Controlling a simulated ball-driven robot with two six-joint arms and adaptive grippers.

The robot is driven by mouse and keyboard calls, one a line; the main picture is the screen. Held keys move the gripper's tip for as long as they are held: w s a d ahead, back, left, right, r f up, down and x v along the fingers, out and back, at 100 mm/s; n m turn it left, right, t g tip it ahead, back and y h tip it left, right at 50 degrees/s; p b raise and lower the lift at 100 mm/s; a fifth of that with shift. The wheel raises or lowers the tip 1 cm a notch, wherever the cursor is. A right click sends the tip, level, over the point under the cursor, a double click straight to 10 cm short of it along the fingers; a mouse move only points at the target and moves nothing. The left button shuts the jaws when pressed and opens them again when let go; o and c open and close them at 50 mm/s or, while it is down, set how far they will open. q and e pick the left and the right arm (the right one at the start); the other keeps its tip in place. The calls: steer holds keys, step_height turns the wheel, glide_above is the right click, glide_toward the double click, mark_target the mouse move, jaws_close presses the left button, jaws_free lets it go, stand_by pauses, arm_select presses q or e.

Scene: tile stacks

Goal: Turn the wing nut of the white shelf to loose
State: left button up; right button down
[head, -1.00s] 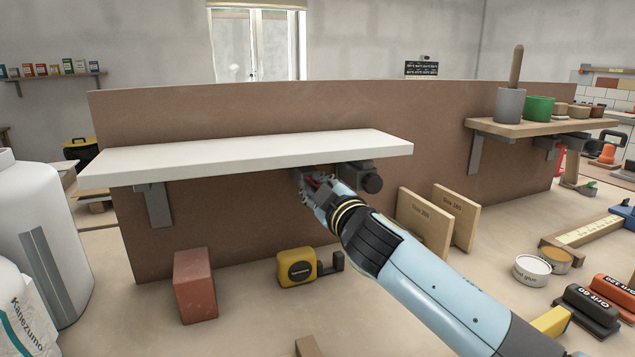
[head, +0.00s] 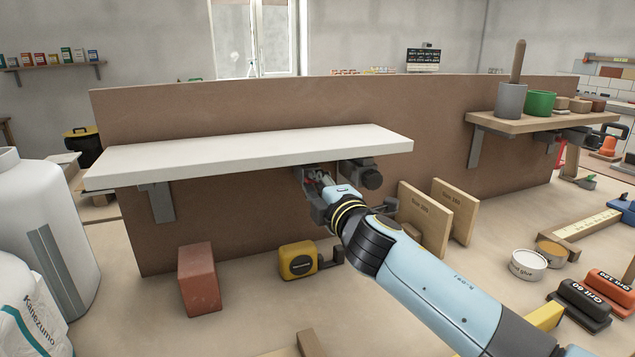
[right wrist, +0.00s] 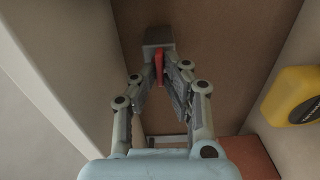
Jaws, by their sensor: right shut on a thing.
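The white shelf (head: 250,150) is fixed to a brown upright board, on a grey bracket (head: 161,202) at its left. A red wing nut (right wrist: 158,70) shows in the right wrist view, on a grey block (right wrist: 158,40) below the shelf. My right gripper (right wrist: 158,82) reaches under the shelf's right part and is shut on the wing nut, its fingertips on either side of it. In the head view the right gripper (head: 318,188) mostly hides the wing nut. My left gripper is not in view.
A yellow tape measure (head: 298,262) and a red brick (head: 198,279) stand below the shelf. A wooden shelf (head: 530,121) with pots is farther right. A white container (head: 35,235) stands at the left.

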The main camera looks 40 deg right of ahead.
stand_by(0.3)
steer(key=shift+f, duration=0.1)
steer(key=c, duration=1.4)
jaws_free()
steer(key=shift+c, duration=0.2)
steer(key=v, duration=1.2)
steer(key=shift+a, duration=0.1)
